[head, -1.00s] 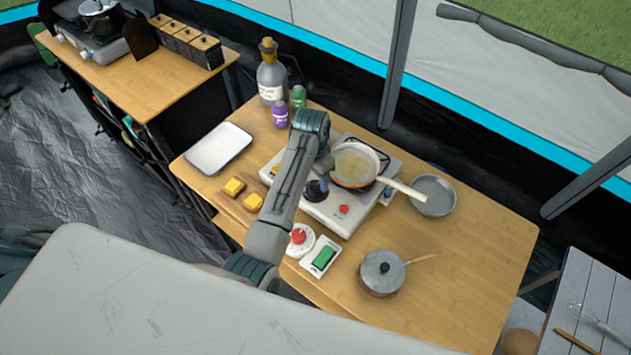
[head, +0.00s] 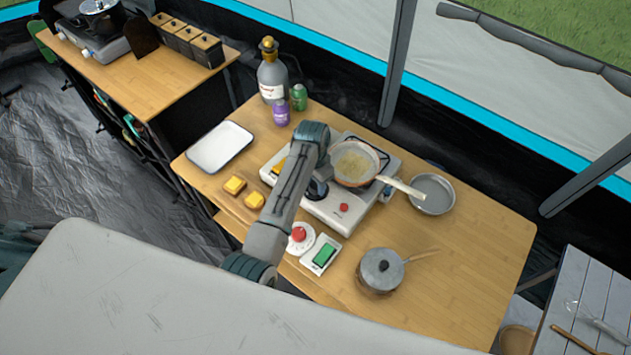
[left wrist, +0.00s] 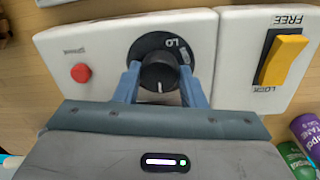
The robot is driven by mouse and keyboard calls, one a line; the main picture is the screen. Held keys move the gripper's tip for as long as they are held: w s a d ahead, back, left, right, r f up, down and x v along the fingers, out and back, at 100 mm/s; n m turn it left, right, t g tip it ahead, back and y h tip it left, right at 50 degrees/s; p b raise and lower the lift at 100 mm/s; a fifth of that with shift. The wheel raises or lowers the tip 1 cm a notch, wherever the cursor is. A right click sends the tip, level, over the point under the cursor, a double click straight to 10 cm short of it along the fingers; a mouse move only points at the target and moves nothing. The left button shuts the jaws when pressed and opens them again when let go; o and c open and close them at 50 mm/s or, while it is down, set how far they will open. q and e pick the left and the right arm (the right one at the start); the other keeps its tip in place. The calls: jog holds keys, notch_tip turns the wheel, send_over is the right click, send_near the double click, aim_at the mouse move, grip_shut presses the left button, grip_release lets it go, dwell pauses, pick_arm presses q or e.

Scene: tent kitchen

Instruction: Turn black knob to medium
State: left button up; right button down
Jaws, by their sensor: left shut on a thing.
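The black knob (left wrist: 158,75) sits on a round black dial (left wrist: 139,49) on the white stove front, in the left wrist view. "LO" shows on the dial at upper right; a second marking beside it is too small to read. A white line on the knob points down in this view, toward my gripper. My left gripper (left wrist: 160,88) is shut on the knob, one finger on each side. In the head view the white stove (head: 345,220) is on the wooden table; my left arm hides most of the knob and gripper. My right gripper is not in view.
A pan (head: 354,165) is on the burner, its handle reaching right. A red button (left wrist: 80,72) and a yellow switch (left wrist: 283,59) flank the dial. A red-knobbed timer (head: 300,236), a green-switch box (head: 324,255) and a lidded pot (head: 380,270) stand in front.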

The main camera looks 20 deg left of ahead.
pick_arm(q)
jog(key=n, duration=0.5)
jog(key=shift+n, duration=0.3)
jog(key=n, duration=0.5)
jog(key=shift+n, duration=0.3)
jog(key=n, duration=0.5)
jog(key=shift+t, duration=0.3)
jog(key=n, duration=0.5)
jog(key=shift+s, duration=0.1)
jog(key=shift+n, duration=0.4)
jog(key=o, duration=1)
